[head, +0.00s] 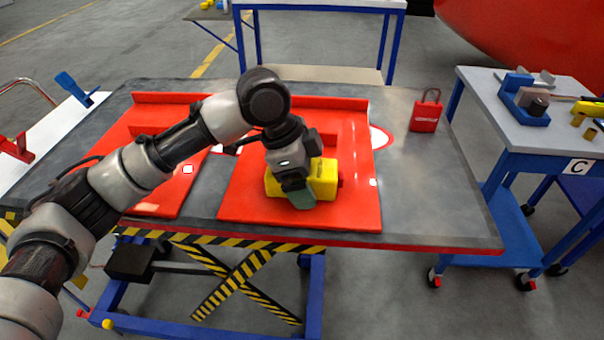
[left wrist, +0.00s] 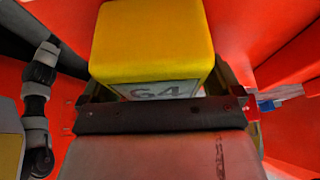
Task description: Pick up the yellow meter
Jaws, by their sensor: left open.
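The yellow meter (head: 323,178) is a boxy block on the right red panel of the table. In the left wrist view the meter (left wrist: 152,45) fills the upper middle, with a pale label reading "G4" or "64" on its near face. My left gripper (head: 296,190) is open and pointing down at the meter, hiding part of it. In the left wrist view a dark gripper bar (left wrist: 160,115) crosses just in front of the label. I cannot tell whether the fingers touch the meter. My right gripper is not in view.
The red panel (head: 350,215) with a raised back edge lies on a grey table (head: 430,215). A blue-legged cart (head: 545,145) with tools stands to the right.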

